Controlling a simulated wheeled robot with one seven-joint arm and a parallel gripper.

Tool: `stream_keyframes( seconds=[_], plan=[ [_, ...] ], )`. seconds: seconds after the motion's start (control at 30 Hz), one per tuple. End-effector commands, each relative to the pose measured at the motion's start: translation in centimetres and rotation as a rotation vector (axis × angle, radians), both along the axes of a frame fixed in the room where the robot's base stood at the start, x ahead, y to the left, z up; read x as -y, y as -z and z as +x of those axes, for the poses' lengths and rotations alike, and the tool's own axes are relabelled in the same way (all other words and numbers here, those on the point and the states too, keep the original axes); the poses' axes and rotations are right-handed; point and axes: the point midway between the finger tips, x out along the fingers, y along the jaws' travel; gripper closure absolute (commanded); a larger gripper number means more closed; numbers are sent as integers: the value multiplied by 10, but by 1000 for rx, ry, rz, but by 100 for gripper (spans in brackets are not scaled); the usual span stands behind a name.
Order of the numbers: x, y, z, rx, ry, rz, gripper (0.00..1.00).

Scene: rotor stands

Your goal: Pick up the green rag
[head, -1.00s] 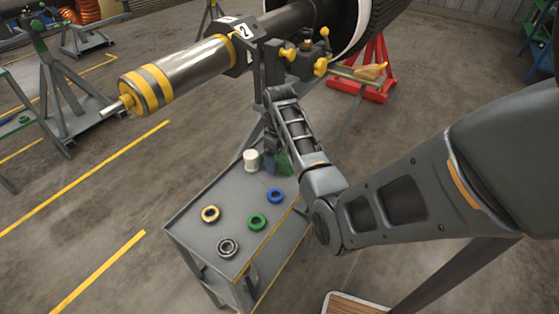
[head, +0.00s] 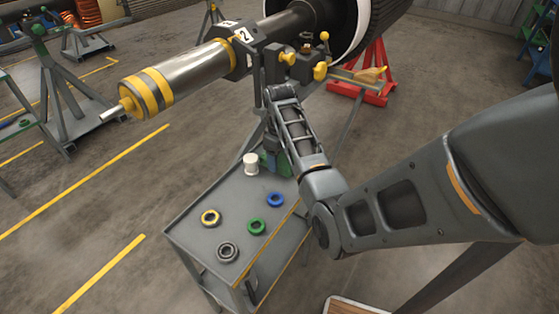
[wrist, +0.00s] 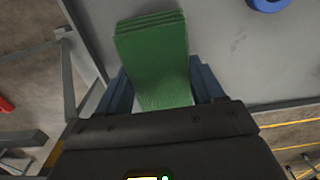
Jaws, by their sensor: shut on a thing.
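The green rag (wrist: 155,60) is a folded, layered block between the two blue fingers of my gripper (wrist: 160,88) in the wrist view. The fingers are shut on it from both sides, and its far end sticks out past them. In the head view my gripper (head: 270,160) points down at the far end of the grey cart (head: 190,222), and a bit of the green rag (head: 285,167) shows beside it, mostly hidden by my arm. I cannot tell whether the rag still touches the cart top.
A white cylinder (head: 251,164) stands close left of my gripper.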

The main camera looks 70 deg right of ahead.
Motion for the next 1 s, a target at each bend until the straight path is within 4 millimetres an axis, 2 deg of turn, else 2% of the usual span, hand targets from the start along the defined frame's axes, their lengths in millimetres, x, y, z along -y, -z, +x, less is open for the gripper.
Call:
stream_keyframes(
  seconds=[0.17, 0.4, 0.6, 0.8, 1.0],
  plan=[
    [1, -30, 1, 4, 1, -5, 68],
    [20, -59, -51, 2, 6, -4, 68],
    [32, -85, -85, 2, 3, -1, 68],
    [39, -96, -104, 1, 1, 0, 68],
    [41, -97, -109, 1, 0, -1, 68]
  ],
)
